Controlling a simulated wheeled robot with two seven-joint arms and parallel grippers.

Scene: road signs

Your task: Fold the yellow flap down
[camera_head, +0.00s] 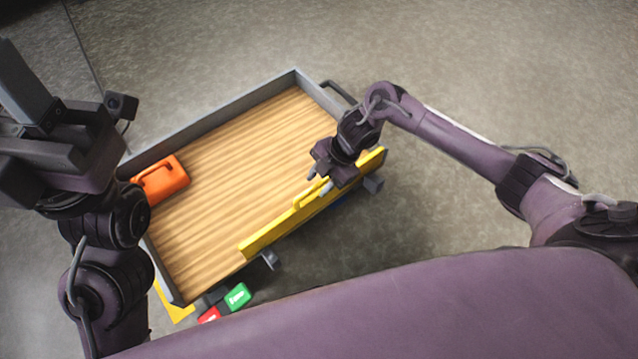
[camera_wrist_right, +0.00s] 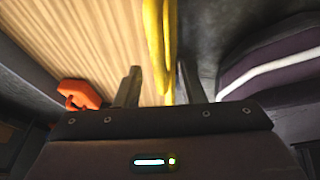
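The yellow flap (camera_head: 268,235) stands up along the near side of a wood-floored cart bed (camera_head: 225,145). A yellow handle bar (camera_head: 308,196) sits on its upper edge. My right gripper (camera_head: 320,181) is over the flap, right of its middle, pointing down. In the right wrist view, the gripper (camera_wrist_right: 163,88) has its fingers apart, one on each side of the yellow flap edge and bar (camera_wrist_right: 155,45); I see gaps, so it is not clamped. My left gripper (camera_head: 35,105) is at the upper left, away from the flap; its fingertips are not clear.
An orange canister (camera_head: 160,180) lies in the bed's left corner and shows in the wrist view (camera_wrist_right: 80,95). Grey walls (camera_head: 215,118) edge the bed. Green (camera_head: 238,297) and red (camera_head: 210,315) items sit below the near left corner.

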